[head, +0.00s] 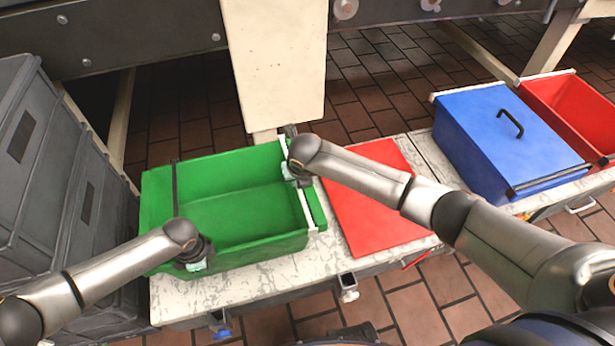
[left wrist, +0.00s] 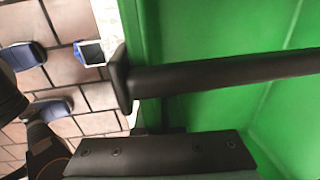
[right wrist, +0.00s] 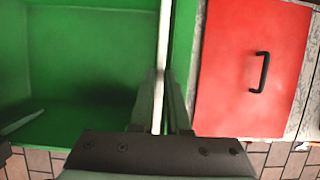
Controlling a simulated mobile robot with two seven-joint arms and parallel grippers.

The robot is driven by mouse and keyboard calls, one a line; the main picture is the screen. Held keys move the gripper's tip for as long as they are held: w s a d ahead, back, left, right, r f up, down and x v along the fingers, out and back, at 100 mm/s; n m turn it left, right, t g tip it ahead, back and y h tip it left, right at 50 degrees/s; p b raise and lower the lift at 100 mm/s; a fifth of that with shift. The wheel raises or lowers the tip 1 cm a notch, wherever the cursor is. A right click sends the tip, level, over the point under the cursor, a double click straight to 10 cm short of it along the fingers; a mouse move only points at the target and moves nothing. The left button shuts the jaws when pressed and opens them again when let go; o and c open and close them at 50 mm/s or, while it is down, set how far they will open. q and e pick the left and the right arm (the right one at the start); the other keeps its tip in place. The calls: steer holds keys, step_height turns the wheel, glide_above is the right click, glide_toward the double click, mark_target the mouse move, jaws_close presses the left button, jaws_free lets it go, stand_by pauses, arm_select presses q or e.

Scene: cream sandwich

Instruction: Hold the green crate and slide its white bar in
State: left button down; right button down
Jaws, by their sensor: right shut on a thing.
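The green crate (head: 240,205) stands open and empty on the light, speckled table, with a dark bar (head: 175,190) across its left part. The dark bar crosses the left wrist view (left wrist: 220,75). A white bar (head: 306,208) runs along the crate's right edge. My right gripper (head: 290,172) is at the far part of this edge; in the right wrist view its fingers (right wrist: 160,105) are shut on the white bar (right wrist: 164,35). My left gripper (head: 196,264) is at the crate's near left wall, beside the dark bar; its fingertips are hidden.
A red lid (head: 372,195) with a black handle (right wrist: 261,72) lies right of the crate. A blue lidded box (head: 490,140) and a red crate (head: 572,110) stand further right. Grey stacked crates (head: 40,190) stand close on the left. A cream post (head: 275,60) rises behind.

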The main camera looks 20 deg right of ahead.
steer(key=a, duration=0.6)
steer(key=c, duration=0.9)
jaws_free()
steer(key=shift+d, duration=0.1)
steer(key=shift+r, duration=0.1)
arm_select(q)
steer(key=shift+d, duration=0.1)
arm_select(e)
steer(key=v, duration=1.2)
arm_select(q)
steer(key=c, duration=0.9)
jaws_free()
